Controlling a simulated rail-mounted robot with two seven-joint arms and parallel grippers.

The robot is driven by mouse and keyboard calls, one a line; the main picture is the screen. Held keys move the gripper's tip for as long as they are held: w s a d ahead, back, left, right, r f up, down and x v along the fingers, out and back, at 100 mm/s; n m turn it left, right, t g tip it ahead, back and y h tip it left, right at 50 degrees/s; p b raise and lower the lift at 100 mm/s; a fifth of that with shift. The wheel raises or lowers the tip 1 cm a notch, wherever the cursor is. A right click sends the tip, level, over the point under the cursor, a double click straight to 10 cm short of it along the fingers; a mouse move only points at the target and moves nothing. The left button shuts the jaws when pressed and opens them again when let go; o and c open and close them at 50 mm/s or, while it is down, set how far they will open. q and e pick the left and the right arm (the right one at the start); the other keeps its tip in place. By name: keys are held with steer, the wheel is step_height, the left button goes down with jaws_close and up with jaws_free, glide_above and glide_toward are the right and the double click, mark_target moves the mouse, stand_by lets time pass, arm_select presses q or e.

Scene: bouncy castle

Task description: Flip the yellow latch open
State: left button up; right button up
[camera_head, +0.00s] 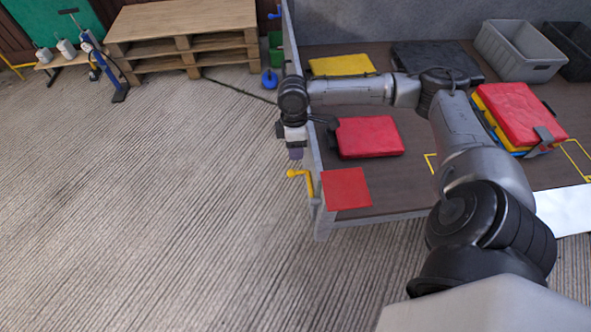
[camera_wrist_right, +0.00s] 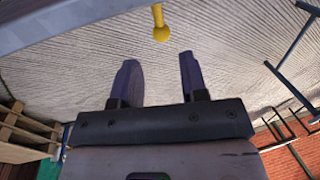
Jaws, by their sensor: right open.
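The yellow latch (camera_head: 302,178) is a bent handle on the left end of the workbench, near its front corner. In the right wrist view its knob (camera_wrist_right: 161,33) hangs from the upper edge, beyond the fingertips and about centred between them. My right gripper (camera_head: 295,154) is just above the latch in the head view, pointing down. In the right wrist view its two dark fingers (camera_wrist_right: 158,62) are apart with nothing between them. The latch's pivot is hard to make out. My left gripper is not in view.
The workbench (camera_head: 405,195) carries a red pad (camera_head: 370,137), a red square (camera_head: 346,188), a yellow pad (camera_head: 342,65), stacked pads (camera_head: 520,108) and a grey bin (camera_head: 520,50). A blue knob (camera_head: 269,79) sits farther back.

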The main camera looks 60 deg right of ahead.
mark_target(296, 172)
steer(key=f+b, duration=0.1)
steer(key=f, duration=0.1)
steer(key=a+f+b, duration=0.1)
steer(key=f, duration=0.2)
steer(key=s+f, duration=0.1)
steer(key=f, duration=0.2)
steer(key=shift+a+f+b, duration=0.1)
steer(key=shift+a+b, duration=0.1)
steer(key=shift+b, duration=0.2)
jaws_close()
